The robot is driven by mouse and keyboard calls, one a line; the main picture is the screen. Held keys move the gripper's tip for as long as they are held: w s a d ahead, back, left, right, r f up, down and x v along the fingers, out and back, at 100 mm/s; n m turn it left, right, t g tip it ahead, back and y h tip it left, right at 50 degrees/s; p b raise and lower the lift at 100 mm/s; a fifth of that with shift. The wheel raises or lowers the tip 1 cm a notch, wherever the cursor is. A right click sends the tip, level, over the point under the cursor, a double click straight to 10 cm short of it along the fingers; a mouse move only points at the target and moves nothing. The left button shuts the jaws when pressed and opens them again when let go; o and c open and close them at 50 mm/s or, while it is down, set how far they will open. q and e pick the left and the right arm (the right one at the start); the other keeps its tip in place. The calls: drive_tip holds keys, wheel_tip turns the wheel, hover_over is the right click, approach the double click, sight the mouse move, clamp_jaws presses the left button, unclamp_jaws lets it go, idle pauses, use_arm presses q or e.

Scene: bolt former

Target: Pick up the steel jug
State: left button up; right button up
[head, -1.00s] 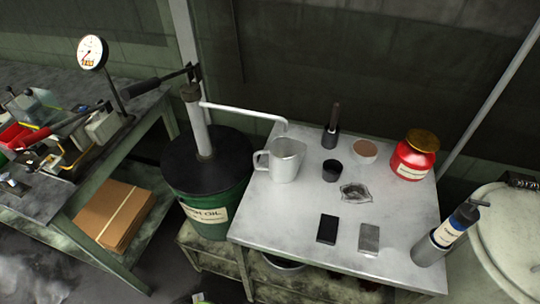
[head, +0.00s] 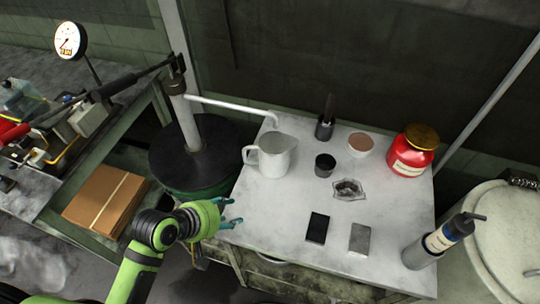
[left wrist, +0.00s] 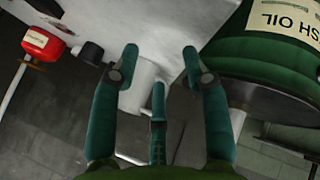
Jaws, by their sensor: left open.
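The steel jug (head: 271,155) stands upright on the light-topped table, with its handle on the left side. It also shows in the left wrist view as a pale shape (left wrist: 143,82) beyond my fingers, partly hidden by them. My left gripper (head: 236,212) is open and empty at the table's left front edge, in front of the jug and apart from it. Its spread fingers show in the left wrist view (left wrist: 160,52). My right gripper is not in view.
A green oil drum (head: 200,150) with a pump stands left of the table; its spout pipe (head: 235,107) reaches over near the jug. The front left tabletop is clear.

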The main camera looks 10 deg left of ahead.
sight(266, 156)
use_arm(q)
drive_tip(key=w+r+n+t+h, duration=0.35)
drive_tip(key=w+r+n, duration=0.35)
drive_tip(key=w+n, duration=0.35)
drive_tip(key=w+d+f+p, duration=0.1)
drive_tip(key=w+d+f, duration=0.1)
drive_tip(key=w, duration=0.4)
drive_tip(key=shift+w+d+p, duration=0.25)
drive_tip(key=shift+d+p, duration=0.05)
drive_tip(key=shift+d, duration=0.3)
drive_tip(key=shift+t, duration=0.25)
drive_tip(key=shift+c, duration=0.4)
drive_tip(key=shift+s, duration=0.1)
clamp_jaws()
